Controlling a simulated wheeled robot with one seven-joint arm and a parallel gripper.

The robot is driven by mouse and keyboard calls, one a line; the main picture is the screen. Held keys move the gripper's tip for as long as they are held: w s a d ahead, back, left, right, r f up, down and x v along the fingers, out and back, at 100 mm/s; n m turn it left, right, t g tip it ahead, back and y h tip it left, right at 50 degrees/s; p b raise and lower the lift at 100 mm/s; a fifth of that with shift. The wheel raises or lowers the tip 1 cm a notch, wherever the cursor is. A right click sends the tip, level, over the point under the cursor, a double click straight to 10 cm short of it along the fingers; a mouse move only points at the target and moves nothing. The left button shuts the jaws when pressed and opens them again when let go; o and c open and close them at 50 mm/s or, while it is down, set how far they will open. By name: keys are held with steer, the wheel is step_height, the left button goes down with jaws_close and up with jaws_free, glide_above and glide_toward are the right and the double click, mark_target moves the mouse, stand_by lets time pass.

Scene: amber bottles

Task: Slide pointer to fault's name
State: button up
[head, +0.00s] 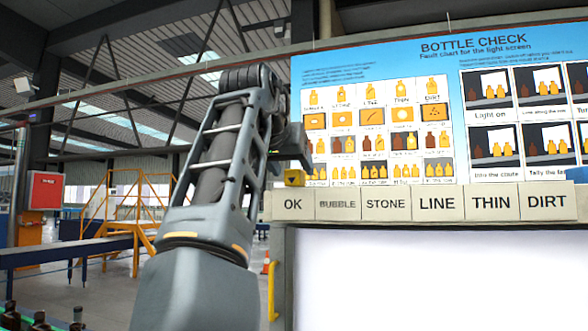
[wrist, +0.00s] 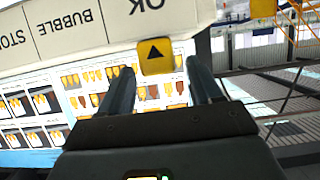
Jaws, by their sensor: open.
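The yellow pointer (head: 294,178) sits at the left end of the label rail, just above the OK label (head: 292,204). In the wrist view the pointer (wrist: 156,55) shows a black triangle aimed at OK (wrist: 150,5). My gripper (wrist: 159,68) is open, with one finger on each side of the pointer and a gap showing on both sides. In the head view my gripper (head: 293,150) is at the pointer, its fingers partly hidden by my arm. To the right run the labels BUBBLE (head: 338,204), STONE (head: 386,204), LINE (head: 437,203), THIN (head: 491,202) and DIRT (head: 547,201).
The fault chart (head: 390,60) with bottle pictures rises behind the rail. A blank white panel (head: 430,280) is below it. Amber bottles (head: 40,318) stand at the lower left. Yellow steps (head: 115,215) and a red box (head: 46,193) are farther back.

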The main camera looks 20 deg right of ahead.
mark_target(295, 172)
steer(key=shift+p+x, duration=0.3)
steer(key=shift+x, duration=1.25)
jaws_close()
